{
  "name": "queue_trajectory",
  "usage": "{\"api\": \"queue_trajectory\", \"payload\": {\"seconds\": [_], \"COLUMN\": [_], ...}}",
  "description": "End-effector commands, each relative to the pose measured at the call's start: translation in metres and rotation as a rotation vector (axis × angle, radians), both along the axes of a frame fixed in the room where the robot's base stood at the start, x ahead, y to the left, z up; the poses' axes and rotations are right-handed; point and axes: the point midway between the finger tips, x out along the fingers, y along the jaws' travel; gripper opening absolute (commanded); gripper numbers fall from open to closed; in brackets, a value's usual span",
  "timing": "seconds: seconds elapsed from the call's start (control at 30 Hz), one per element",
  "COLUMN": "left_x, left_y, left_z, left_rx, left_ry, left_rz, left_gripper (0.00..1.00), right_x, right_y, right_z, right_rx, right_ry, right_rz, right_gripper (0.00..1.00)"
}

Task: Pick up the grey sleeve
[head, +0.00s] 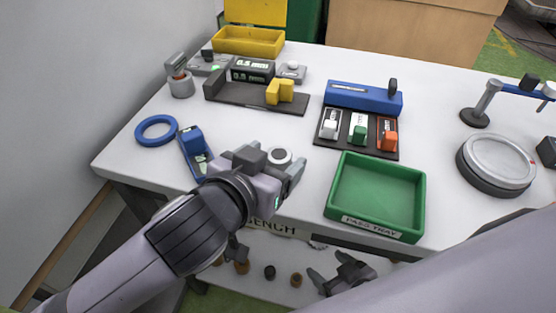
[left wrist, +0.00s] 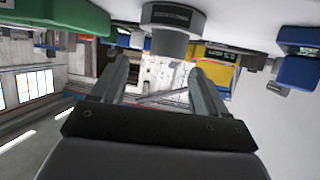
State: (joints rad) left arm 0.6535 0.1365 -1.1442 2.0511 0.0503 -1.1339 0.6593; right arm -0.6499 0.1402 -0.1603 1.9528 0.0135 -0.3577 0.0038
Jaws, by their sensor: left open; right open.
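The grey sleeve (head: 279,156) is a short, round piece with a dark hole in its top, near the front edge of the white bench. In the left wrist view, which is upside down, a grey cylinder (left wrist: 168,43) on a darker labelled base shows beyond and between the fingertips; I take it to be the sleeve. My left gripper (head: 273,166) is open, with its fingers to either side of the sleeve in the head view; contact cannot be told. Its fingers (left wrist: 158,65) hold nothing. My right gripper (head: 335,272) is open and empty, low in front of the bench.
A green tray (head: 340,207) is right of the sleeve. A blue device (head: 193,150) and blue ring (head: 156,130) are left. Behind are a dark gauge stand (head: 225,92) and a dark rack (head: 356,146) with coloured pieces. A round turntable (head: 498,160) is far right.

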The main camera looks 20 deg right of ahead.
Motion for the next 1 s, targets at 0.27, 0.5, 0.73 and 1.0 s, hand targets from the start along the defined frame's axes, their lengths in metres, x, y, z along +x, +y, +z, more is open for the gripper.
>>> {"api": "queue_trajectory", "payload": {"seconds": [0.27, 0.5, 0.73, 1.0], "left_x": [0.025, 0.033, 0.033, 0.033], "left_y": [-0.016, -0.024, -0.024, -0.024], "left_z": [-0.02, -0.025, -0.025, -0.023], "left_rx": [0.001, 0.0, -0.001, -0.002], "left_ry": [-0.001, -0.001, -0.001, -0.002], "left_rz": [0.001, 0.0, 0.0, -0.001], "left_gripper": [0.74, 0.74, 0.61, 0.06], "right_x": [0.0, 0.0, 0.0, 0.0], "right_y": [0.0, 0.0, 0.0, 0.001], "right_z": [-0.002, -0.001, -0.001, 0.0], "right_rx": [0.001, 0.002, 0.002, 0.002], "right_ry": [0.001, 0.0, 0.0, -0.001], "right_rz": [-0.001, 0.0, 0.0, 0.0], "right_gripper": [0.73, 0.73, 0.73, 0.73]}}
